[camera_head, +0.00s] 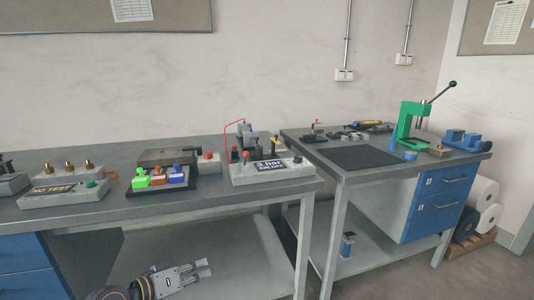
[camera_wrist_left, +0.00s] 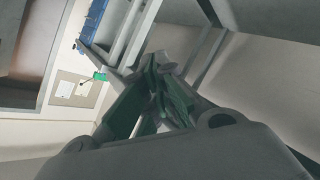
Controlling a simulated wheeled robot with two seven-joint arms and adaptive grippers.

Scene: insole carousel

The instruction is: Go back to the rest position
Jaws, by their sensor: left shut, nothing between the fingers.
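My left gripper (camera_head: 202,268) shows at the bottom of the head view, in front of the left workbench and below its top. Its fingers point to the right, and it is shut and empty. In the left wrist view its closed fingers (camera_wrist_left: 160,75) fill the middle, with nothing held. My right gripper is in neither view.
The left workbench (camera_head: 215,203) carries a grey test block (camera_head: 65,195), a fixture with coloured blocks (camera_head: 160,180) and an air-leak unit (camera_head: 268,170). The right workbench (camera_head: 330,150) holds a black mat (camera_head: 358,157) and a green press (camera_head: 411,120). A gap separates the benches.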

